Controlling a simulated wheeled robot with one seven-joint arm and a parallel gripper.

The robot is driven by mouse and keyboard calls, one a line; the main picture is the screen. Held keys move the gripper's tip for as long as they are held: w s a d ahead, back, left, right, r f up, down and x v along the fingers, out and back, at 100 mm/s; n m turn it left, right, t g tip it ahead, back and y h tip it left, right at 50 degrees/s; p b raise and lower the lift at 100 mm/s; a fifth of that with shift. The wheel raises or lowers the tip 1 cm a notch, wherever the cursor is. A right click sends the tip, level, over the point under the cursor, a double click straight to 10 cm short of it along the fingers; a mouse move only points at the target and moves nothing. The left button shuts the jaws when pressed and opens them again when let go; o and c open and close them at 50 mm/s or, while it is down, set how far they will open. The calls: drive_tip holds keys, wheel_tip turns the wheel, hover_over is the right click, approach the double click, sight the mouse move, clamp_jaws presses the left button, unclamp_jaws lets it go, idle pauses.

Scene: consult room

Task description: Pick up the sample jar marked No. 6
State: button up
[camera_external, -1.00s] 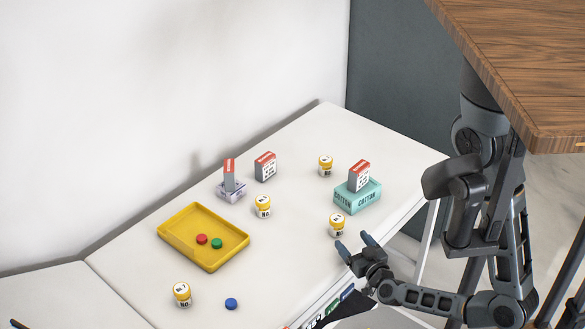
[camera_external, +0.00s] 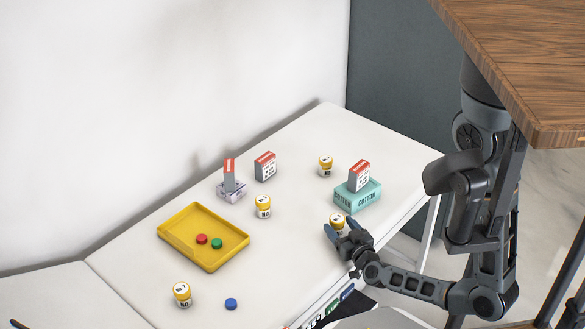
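Several white sample jars with yellow bands stand upright on the white table. One jar (camera_external: 337,221) is at my gripper (camera_external: 341,228), near the table's front edge. Its lower part is hidden by the gripper. My gripper's fingers are apart, one on each side of this jar; I cannot tell whether they touch it. Other jars stand at the table's middle (camera_external: 263,207), at the back right (camera_external: 325,166) and at the front left (camera_external: 182,295). The numbers on the jars are too small to read for certain.
A teal cotton box (camera_external: 357,197) with a red-topped carton (camera_external: 359,176) stands just behind the jar at my gripper. A yellow tray (camera_external: 188,252) holds a red and a green cap. A blue cap (camera_external: 231,304), another carton (camera_external: 265,166) and a purple-grey holder (camera_external: 231,193) are farther left.

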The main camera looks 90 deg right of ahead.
drive_tip(key=c, duration=0.9)
